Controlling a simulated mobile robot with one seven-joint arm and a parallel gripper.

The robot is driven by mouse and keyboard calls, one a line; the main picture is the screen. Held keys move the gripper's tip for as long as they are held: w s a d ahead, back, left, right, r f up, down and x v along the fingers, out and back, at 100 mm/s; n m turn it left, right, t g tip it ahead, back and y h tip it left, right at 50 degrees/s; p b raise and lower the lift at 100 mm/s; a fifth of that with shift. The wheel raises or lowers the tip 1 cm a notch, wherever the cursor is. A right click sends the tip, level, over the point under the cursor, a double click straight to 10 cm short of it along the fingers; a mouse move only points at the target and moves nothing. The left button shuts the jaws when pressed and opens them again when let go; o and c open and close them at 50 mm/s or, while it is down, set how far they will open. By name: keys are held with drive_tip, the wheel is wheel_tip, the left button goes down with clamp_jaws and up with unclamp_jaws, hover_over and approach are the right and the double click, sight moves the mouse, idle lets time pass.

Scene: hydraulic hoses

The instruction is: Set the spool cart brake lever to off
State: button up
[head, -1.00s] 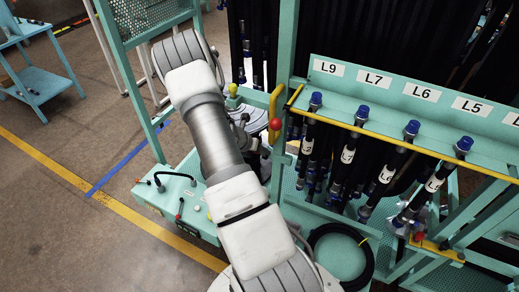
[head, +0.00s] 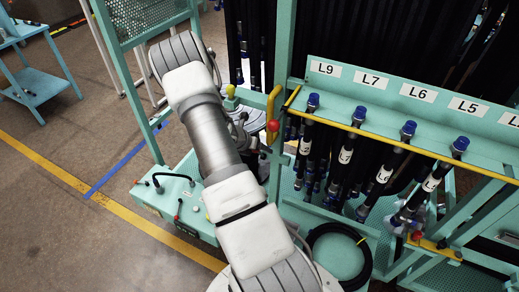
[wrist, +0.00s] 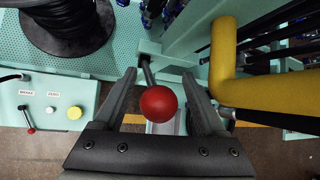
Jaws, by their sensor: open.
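A lever with a red ball knob (wrist: 158,103) on a grey rod (wrist: 149,70) stands beside the teal frame. The ball lies between the two fingers of my gripper (wrist: 158,75) in the wrist view, with a gap on each side. My gripper is open and I see no contact with the ball. The red knob also shows in the head view (head: 272,126), right of my arm, which hides most of my gripper there. No off marking is readable by this lever.
A thick yellow bar (wrist: 222,55) runs close right of the right finger. A teal control panel (head: 165,203) with a small red-tipped lever (wrist: 29,118) and buttons is at left. A black spool (wrist: 65,25) is above it. Hoses hang under a labelled rack (head: 395,85).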

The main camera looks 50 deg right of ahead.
drive_tip(key=v, duration=1.7)
drive_tip(key=shift+r+p, duration=0.2)
drive_tip(key=shift+p, duration=0.1)
drive_tip(key=shift+a, duration=0.1)
